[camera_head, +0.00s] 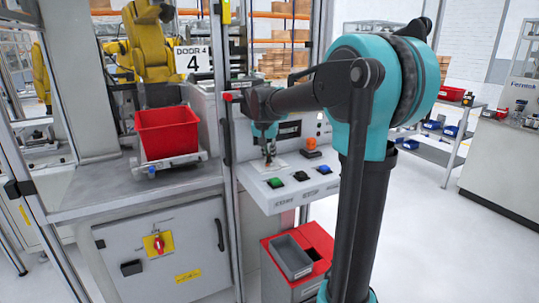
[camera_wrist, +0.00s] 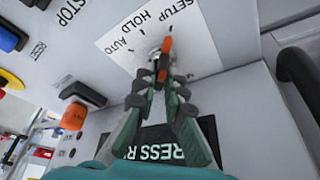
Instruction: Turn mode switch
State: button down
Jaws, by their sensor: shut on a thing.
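The handle's upper end shows beyond the fingertips.
Green (camera_head: 275,183), dark and blue (camera_head: 324,170) buttons line the panel's front. An orange-topped knob (camera_head: 311,144) stands behind them. A red bin (camera_head: 167,132) sits left on a grey counter. Open floor lies right of my arm.

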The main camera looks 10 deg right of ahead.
dwell(0.4)
jog(key=c, duration=1.6)
grip_release()
jog(key=v, duration=1.2)
jog(key=shift+a, duration=0.1)
